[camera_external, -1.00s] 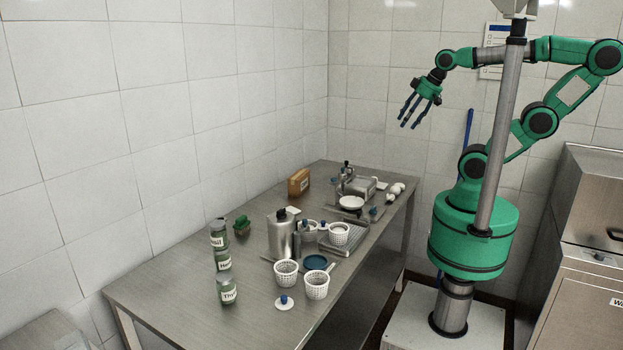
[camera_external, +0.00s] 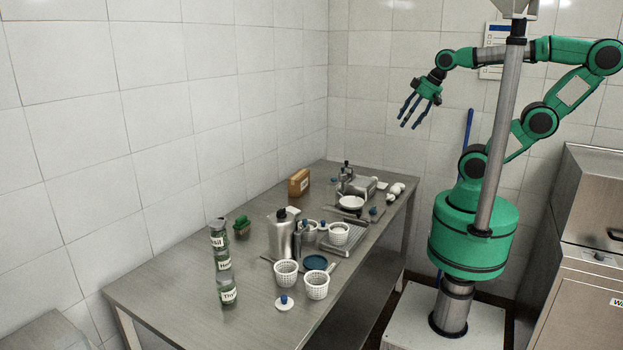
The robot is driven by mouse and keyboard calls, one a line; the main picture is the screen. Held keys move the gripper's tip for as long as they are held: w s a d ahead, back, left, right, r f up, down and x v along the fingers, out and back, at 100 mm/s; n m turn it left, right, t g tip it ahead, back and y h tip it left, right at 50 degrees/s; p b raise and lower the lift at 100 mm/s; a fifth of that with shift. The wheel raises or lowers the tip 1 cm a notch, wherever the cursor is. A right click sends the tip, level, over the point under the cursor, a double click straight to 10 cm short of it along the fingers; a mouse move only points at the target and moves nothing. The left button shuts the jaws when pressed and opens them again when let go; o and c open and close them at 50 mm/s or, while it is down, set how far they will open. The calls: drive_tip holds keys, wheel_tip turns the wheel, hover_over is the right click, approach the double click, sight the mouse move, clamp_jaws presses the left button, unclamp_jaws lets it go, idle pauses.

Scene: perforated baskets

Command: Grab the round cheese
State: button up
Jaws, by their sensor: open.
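My gripper (camera_external: 417,108) is open and empty, with its fingers hanging down. It is high above the right side of the table (camera_external: 180,307), well clear of everything on it. I cannot identify the round cheese for certain. Small white rounded objects (camera_external: 396,189) lie at the table's far right edge and are too small to tell apart. Two white perforated baskets (camera_external: 317,288) stand near the front, and another perforated basket (camera_external: 339,235) stands on a metal tray. What is inside the baskets is not clear.
A white disc with a blue knob (camera_external: 284,304) lies in front of the baskets. Labelled jars (camera_external: 229,291) stand on the left, and a metal canister (camera_external: 282,236) in the middle. A brown box (camera_external: 299,182) is at the back. The table's front left is clear.

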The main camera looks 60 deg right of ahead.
drive_tip(key=w+d+f+g, duration=0.2)
drive_tip(key=w+d+f, duration=0.2)
drive_tip(key=d+f, duration=0.25)
drive_tip(key=w+d+f+g, duration=0.1)
drive_tip(key=w+d+f, duration=0.4)
drive_tip(key=d, duration=0.3)
drive_tip(key=s+d+f+m+g, duration=0.1)
drive_tip(key=d+f+g, duration=0.1)
drive_tip(key=d+f, duration=1.1)
wheel_tip(320, 180, down, 3)
drive_tip(key=shift+s+d+r+g+b, duration=0.2)
drive_tip(key=shift+s+d+g+b, duration=0.1)
drive_tip(key=shift+s+b, duration=0.1)
drive_tip(key=shift+a, duration=0.1)
drive_tip(key=b, duration=0.2)
hover_over(400, 185)
drive_tip(key=shift+d+f, duration=0.15)
drive_tip(key=shift+f, duration=2)
drive_tip(key=shift+d+f, duration=0.1)
drive_tip(key=shift+f, duration=2.05)
